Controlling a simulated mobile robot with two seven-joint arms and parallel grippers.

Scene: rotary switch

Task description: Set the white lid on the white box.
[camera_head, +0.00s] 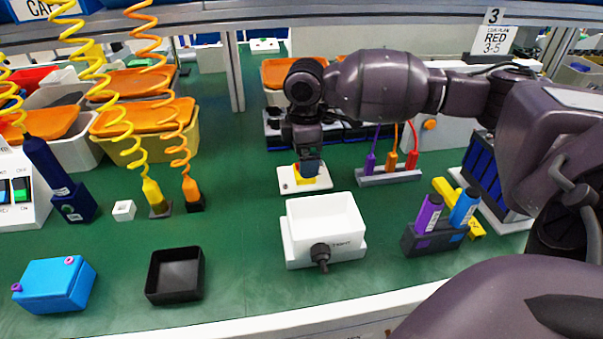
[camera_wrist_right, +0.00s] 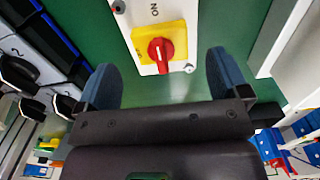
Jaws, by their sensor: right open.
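A white open-topped box (camera_head: 325,215) sits on the green bench near the front middle. A black knob sticks out from its front. I cannot make out a separate white lid. My right gripper (camera_head: 308,168) points down over a rotary switch on a white plate (camera_head: 289,183) behind the box; it partly hides the switch in the head view. In the right wrist view, the right gripper (camera_wrist_right: 163,70) has its blue fingers wide apart, empty, with the yellow switch's red knob (camera_wrist_right: 160,50) in line between them. My left gripper is not in view.
A black tray (camera_head: 175,274) and a blue box (camera_head: 55,286) stand at the front left. A dark holder (camera_head: 432,240) with purple and blue cylinders is right of the white box. A grey rack (camera_head: 388,178) with coloured plugs stands behind. The bench between tray and white box is clear.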

